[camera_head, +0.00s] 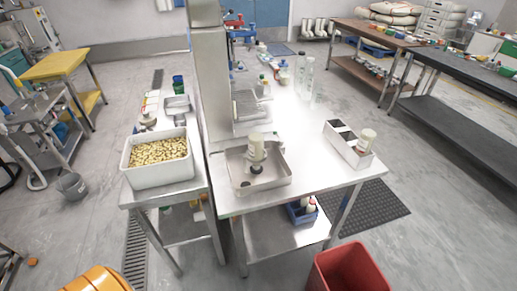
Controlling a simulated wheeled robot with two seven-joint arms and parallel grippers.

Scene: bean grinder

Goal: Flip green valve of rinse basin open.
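A shallow steel basin (240,178) sits at the near end of the steel table, with a pale bottle-like object (257,148) and a dark round spot inside. I cannot tell for sure whether this is the rinse basin. I cannot make out a green valve on it; it may be hidden or too small. A small item with a green part (263,79) stands further back on the table, but I cannot tell what it is. Neither of my grippers is in view.
A white tub of beans (128,174) stands on the left side table. A tray (345,152) holding a pale bottle (367,139) is at the table's right. A tall steel column (212,80) rises behind the basin. A red bin (350,268) stands in front.

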